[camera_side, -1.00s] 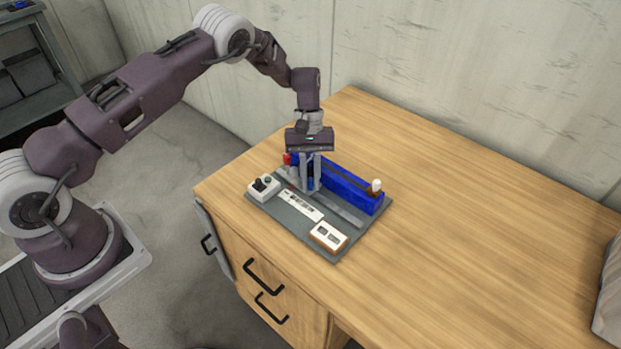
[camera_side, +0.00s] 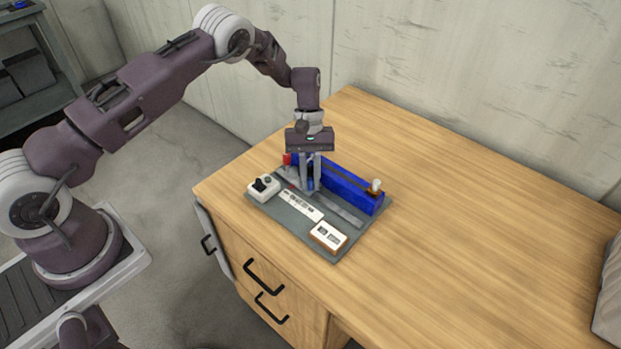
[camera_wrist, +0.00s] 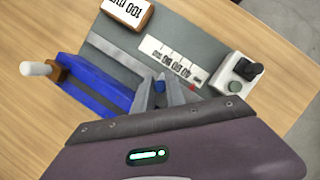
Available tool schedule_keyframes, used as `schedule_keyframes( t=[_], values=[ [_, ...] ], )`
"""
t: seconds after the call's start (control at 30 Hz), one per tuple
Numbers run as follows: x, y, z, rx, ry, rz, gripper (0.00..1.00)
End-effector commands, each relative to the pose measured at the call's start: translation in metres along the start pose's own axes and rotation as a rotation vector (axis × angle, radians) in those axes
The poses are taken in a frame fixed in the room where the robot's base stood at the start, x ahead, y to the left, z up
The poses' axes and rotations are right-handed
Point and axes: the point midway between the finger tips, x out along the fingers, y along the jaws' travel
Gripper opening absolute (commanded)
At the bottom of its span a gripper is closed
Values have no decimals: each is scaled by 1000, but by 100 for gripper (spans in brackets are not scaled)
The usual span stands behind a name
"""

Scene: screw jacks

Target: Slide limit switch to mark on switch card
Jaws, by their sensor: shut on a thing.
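The switch card (camera_side: 302,205) is a white strip with printed lines and numbers on the grey base plate. It also shows in the wrist view (camera_wrist: 165,52), with a small red mark (camera_wrist: 193,87) near its lower right end. My gripper (camera_side: 310,187) is shut on a small blue piece, which I take as the limit switch (camera_wrist: 158,86). In the wrist view the blue tip shows between the fingers, beside the card's numbered edge. The fingers hide most of the switch. I cannot tell exactly how it lines up with a mark.
A long blue housing (camera_side: 350,188) lies behind the gripper, with a white knob (camera_side: 376,184) at its right end. A grey rail (camera_side: 342,213) runs alongside. A white box with a dark knob (camera_side: 263,187) and a display box (camera_side: 328,237) stand on the plate.

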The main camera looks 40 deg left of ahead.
Motion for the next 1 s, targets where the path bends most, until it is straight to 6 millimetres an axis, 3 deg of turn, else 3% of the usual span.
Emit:
schedule_keyframes(
  t=[0.5,0.8,1.0],
  values=[
    [-1,2,1,1,1,3,0],
    [15,45,40,5,1,4,0],
    [19,58,52,1,2,6,0]
  ],
)
